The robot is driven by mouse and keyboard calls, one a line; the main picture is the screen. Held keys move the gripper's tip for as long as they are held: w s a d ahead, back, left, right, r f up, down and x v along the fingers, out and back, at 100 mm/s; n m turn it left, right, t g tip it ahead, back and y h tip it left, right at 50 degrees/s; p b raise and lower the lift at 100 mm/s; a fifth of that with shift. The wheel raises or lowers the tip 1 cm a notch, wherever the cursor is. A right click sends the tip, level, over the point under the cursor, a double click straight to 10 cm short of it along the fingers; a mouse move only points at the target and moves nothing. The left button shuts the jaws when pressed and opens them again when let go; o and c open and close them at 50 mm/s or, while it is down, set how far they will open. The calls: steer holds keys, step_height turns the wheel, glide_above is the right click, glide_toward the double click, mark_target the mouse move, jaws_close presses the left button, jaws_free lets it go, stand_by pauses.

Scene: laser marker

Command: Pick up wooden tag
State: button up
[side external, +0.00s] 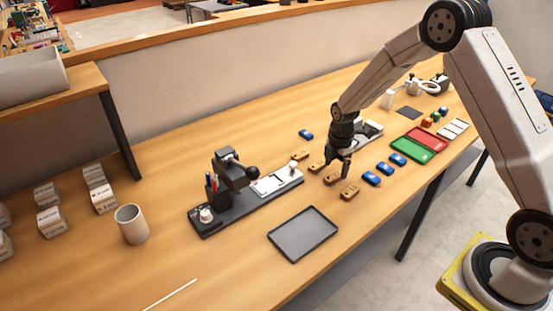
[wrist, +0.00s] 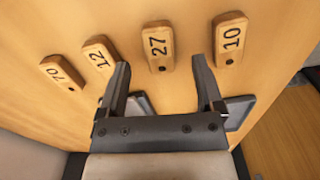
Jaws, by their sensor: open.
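Several wooden tags lie in a row on the table. In the wrist view they carry numbers: tag 70 (wrist: 63,73), tag 12 (wrist: 100,52), tag 27 (wrist: 158,47) and tag 10 (wrist: 230,39). They also show in the side external view, with one tag (side external: 349,192) at the near end of the row. My gripper (side external: 338,167) points down over this row. In the wrist view my gripper (wrist: 160,70) is open and empty, with tag 27 lying beyond the gap between its fingertips. I cannot tell its exact height above the table.
A laser marker station (side external: 235,175) stands left of the tags, and a dark tray (side external: 303,234) lies in front. Blue tags (side external: 371,178) lie to the right. Green (side external: 412,149) and red (side external: 428,138) trays are further right. A cup (side external: 131,224) stands at the left.

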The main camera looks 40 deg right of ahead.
mark_target(333, 177)
steer(key=shift+f, duration=1.4)
jaws_close()
steer(key=shift+r, duration=0.1)
